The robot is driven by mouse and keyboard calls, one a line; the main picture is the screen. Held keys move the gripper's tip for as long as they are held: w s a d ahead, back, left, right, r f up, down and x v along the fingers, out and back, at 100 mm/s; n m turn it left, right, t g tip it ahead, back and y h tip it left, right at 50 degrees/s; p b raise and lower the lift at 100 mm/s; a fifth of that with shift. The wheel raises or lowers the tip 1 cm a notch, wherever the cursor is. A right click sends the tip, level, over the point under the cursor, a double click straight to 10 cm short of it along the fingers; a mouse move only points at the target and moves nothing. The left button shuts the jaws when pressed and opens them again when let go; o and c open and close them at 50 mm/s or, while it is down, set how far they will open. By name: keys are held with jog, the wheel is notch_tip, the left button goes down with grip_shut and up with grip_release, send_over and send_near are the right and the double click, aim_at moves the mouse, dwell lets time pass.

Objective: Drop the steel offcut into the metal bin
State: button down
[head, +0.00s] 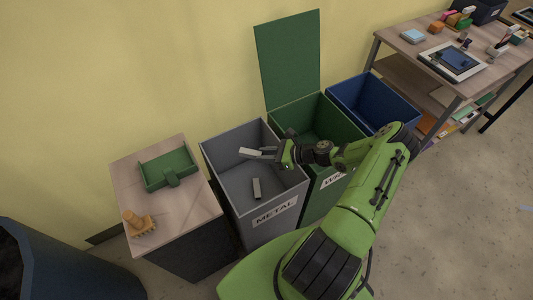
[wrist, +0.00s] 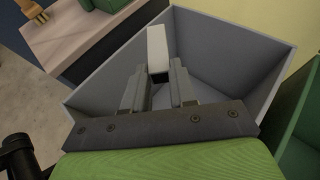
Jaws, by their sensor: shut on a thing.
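My gripper (head: 268,153) is over the open grey metal bin (head: 262,234), which has a "METAL" label on its front. It is shut on a pale grey bar, the steel offcut (head: 248,152), which sticks out past the fingertips toward the bin's left side. In the wrist view, the offcut (wrist: 157,47) shows beyond the two fingers of my gripper (wrist: 159,82), with the grey walls of the metal bin (wrist: 225,55) around it.
A green-lidded bin (head: 287,62) stands open right of the metal bin, with a blue bin (head: 370,100) beyond it. To the left, a small cabinet (head: 190,210) holds a green tray (head: 165,165) and a brush (head: 138,224). A workbench (head: 405,55) stands at the back right.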

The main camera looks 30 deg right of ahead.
notch_tip(320, 180, down, 6)
jog(key=b, duration=0.4)
jog(key=shift+s+r, duration=0.1)
jog(key=c, duration=0.8)
grip_release()
jog(key=shift+d, duration=0.1)
jog(key=p+v, duration=0.1)
jog(key=v, duration=1.4)
jog(key=shift+s+d+p, duration=0.25)
jog(key=shift+s+p, duration=0.1)
jog(key=shift+r, duration=0.15)
